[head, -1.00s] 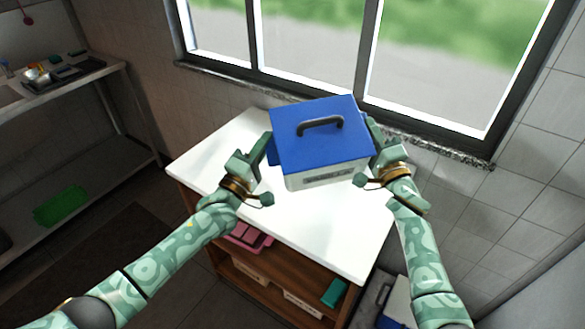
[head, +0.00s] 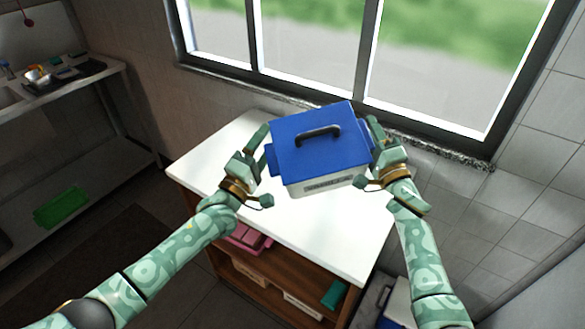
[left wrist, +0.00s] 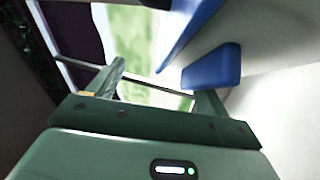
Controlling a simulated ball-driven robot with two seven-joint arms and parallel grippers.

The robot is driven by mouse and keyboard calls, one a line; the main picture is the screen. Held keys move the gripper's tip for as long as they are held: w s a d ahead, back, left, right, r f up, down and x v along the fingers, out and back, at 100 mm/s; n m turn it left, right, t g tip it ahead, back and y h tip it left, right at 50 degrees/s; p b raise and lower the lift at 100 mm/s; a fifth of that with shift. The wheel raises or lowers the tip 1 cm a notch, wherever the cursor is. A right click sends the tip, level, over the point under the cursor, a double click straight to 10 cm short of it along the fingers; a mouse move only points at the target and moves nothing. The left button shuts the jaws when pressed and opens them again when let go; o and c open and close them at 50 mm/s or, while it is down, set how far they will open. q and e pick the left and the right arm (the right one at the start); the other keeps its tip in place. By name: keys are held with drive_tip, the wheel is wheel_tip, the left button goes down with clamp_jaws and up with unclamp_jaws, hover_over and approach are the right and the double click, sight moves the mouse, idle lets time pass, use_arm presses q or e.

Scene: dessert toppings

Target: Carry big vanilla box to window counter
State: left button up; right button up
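The big vanilla box (head: 322,145) has a blue lid with a dark handle and a pale body with a label. It appears to rest upright on the white window counter (head: 222,150), near its back right. My left gripper (head: 258,150) is just left of the box, apart from it. In the left wrist view its two fingers (left wrist: 162,88) are spread with nothing clamped between them, and the box's blue side tab (left wrist: 212,66) is beyond the right finger. My right gripper (head: 375,135) is against the box's right side; its fingertips are partly hidden.
The window sill (head: 430,150) runs behind the counter. The counter's left and front parts are clear. Shelves below hold a pink container (head: 247,236) and other items. A metal sink bench (head: 85,80) stands at the far left.

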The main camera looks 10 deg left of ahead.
drive_tip(key=shift+s+r, duration=0.15)
drive_tip(key=shift+r, duration=0.05)
use_arm(q)
drive_tip(key=v, duration=0.8)
use_arm(e)
drive_tip(key=shift+f, duration=0.1)
drive_tip(key=o, duration=0.8)
drive_tip(key=v, duration=1.1)
drive_tip(key=shift+s+d+f, duration=0.1)
drive_tip(key=shift+s, duration=0.25)
use_arm(q)
drive_tip(key=shift+f, duration=0.1)
use_arm(e)
drive_tip(key=shift+f, duration=0.1)
